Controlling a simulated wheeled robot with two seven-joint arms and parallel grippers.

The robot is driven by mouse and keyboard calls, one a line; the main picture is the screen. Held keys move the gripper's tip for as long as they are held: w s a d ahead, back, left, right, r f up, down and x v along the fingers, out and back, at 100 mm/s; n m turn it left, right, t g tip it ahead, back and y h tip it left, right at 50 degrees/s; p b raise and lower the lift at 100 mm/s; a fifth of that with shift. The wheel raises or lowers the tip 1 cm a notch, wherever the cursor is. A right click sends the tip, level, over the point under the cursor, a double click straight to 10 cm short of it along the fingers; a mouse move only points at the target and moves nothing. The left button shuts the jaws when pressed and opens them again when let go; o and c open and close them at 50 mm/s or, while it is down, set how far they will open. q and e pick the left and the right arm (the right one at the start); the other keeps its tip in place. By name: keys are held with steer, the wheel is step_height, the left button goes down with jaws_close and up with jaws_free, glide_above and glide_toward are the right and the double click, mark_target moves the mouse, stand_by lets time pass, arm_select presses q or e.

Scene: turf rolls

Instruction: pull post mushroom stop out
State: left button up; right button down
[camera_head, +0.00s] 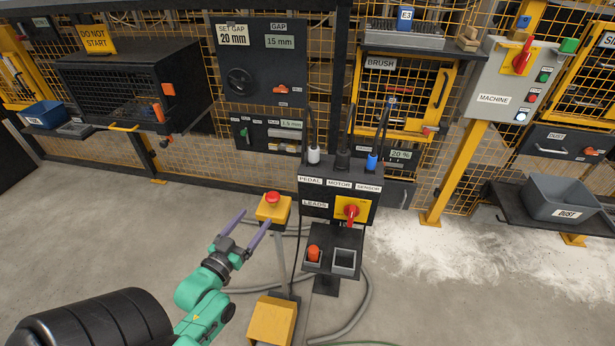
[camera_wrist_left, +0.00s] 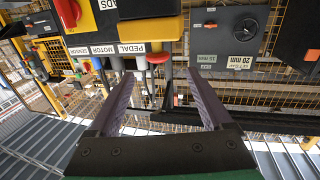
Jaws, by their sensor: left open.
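The red mushroom stop (camera_head: 273,198) sits on a yellow box (camera_head: 270,214) on top of a post, left of the leads panel. My left gripper (camera_head: 256,218) has two purple fingers spread open, with nothing between them, close to the yellow box on its near side. In the left wrist view, which is turned over, the red mushroom stop (camera_wrist_left: 158,57) appears under the yellow box (camera_wrist_left: 150,30), just beyond and between the fingertips of the left gripper (camera_wrist_left: 160,78). I cannot tell whether a finger touches the box. My right gripper is not in view.
The leads panel (camera_head: 313,204) with a red rotary switch (camera_head: 351,212) stands close right of the post. Below it are small cups, one holding an orange-red piece (camera_head: 313,253). A yellow pedal (camera_head: 272,320) and grey hoses lie on the floor. A yellow mesh fence runs behind.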

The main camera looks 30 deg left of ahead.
mark_target(276, 191)
arm_select(q)
steer(key=w, duration=0.2)
steer(key=w+r, duration=0.1)
steer(key=w, duration=0.1)
steer(key=shift+w+d, duration=0.15)
steer(key=shift+w, duration=0.05)
steer(key=w, duration=0.2)
steer(key=w+a, duration=0.1)
steer(key=w, duration=0.5)
steer(key=shift+a+f, duration=0.2)
steer(key=shift+f, duration=0.15)
steer(key=shift+w, duration=0.6)
jaws_close()
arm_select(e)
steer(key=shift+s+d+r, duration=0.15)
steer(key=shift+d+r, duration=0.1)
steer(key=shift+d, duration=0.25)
